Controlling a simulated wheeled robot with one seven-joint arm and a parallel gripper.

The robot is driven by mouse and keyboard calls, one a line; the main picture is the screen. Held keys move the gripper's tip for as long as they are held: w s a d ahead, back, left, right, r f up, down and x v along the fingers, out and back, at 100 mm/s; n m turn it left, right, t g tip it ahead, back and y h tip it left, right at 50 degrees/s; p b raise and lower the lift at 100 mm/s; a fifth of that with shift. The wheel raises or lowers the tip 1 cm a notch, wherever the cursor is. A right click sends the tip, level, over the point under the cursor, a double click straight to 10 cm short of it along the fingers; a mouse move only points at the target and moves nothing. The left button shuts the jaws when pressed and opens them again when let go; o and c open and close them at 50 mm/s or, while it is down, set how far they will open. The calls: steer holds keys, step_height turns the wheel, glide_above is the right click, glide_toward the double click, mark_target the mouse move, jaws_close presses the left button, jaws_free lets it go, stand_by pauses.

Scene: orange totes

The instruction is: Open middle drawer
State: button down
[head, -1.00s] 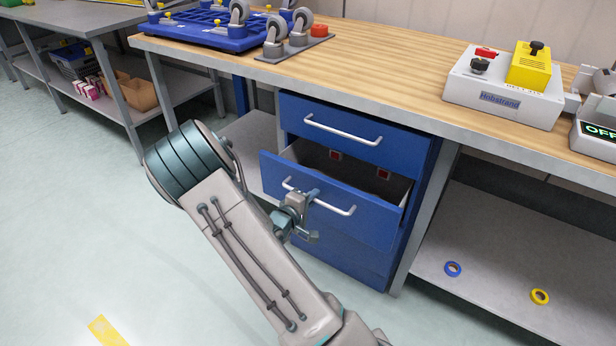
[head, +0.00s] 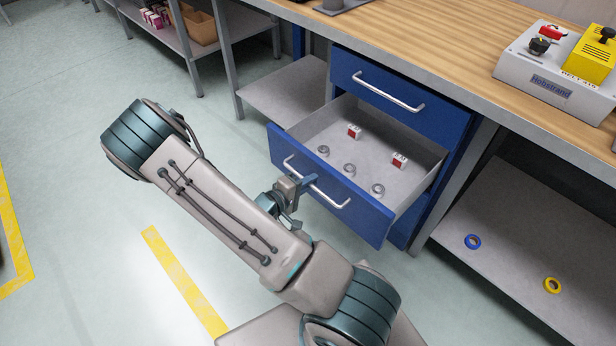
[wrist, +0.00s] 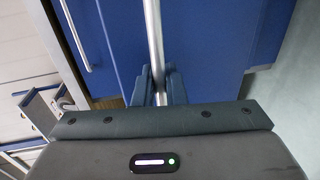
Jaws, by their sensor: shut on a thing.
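The blue middle drawer (head: 335,205) is pulled well out of the cabinet in the head view, its grey inside open to view. Its white bar handle (head: 329,193) runs along the front. My gripper (head: 306,184) is at the left part of this handle. In the wrist view, my gripper (wrist: 160,88) has its two fingers on either side of the handle bar (wrist: 153,35) and is shut on it. Inside the drawer lie several grey rings (head: 349,169) and two small red-and-white boxes (head: 354,131).
The shut top drawer (head: 400,95) is above, under the wooden workbench (head: 440,45). A lower shelf (head: 520,250) at right holds a blue tape roll (head: 473,241) and a yellow one (head: 552,285). The floor left of the drawer is clear.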

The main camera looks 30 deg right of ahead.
steer(key=c, duration=1.6)
jaws_free()
steer(key=shift+c, duration=0.2)
steer(key=shift+a, duration=0.1)
steer(key=p+v, duration=0.2)
steer(key=v, duration=1.1)
steer(key=shift+a, duration=0.35)
